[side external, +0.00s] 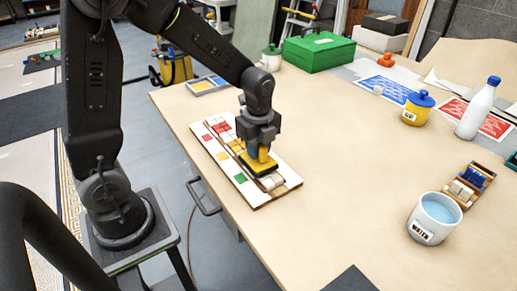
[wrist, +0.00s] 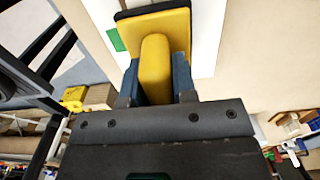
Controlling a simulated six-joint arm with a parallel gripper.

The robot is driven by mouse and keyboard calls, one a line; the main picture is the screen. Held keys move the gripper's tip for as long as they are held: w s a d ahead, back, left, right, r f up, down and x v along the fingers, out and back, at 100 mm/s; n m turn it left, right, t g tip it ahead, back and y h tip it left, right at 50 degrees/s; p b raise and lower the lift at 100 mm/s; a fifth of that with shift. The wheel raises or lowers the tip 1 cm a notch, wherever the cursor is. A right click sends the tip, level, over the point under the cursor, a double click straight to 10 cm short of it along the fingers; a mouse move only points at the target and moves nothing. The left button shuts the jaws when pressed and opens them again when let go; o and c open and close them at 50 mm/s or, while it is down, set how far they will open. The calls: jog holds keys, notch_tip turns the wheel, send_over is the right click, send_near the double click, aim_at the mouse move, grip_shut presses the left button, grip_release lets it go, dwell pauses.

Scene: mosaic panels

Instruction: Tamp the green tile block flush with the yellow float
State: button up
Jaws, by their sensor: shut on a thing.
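The yellow float (side external: 259,164) has a dark base and a raised handle. My gripper (side external: 258,150) is shut on that handle, with a blue finger on each side. The float is over the lower-middle part of the mosaic panel (side external: 286,193); I cannot tell whether its base touches the tiles. In the wrist view the float (wrist: 155,65) fills the space between the fingers (wrist: 155,82). A flat green square (side external: 240,178) shows on the panel's white strip beside the float, and a green patch shows in the wrist view (wrist: 115,40). No raised green tile block can be made out; the float hides the tiles under it.
Red, white and yellow tiles (side external: 220,125) lie on the panel's far part. A white cup of water (side external: 434,218), a wooden tile holder (side external: 468,186), a yellow pot (side external: 418,109), a white bottle (side external: 479,108) and a green box (side external: 318,51) stand apart. The table between is clear.

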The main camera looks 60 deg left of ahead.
jog(key=shift+r, duration=3.15)
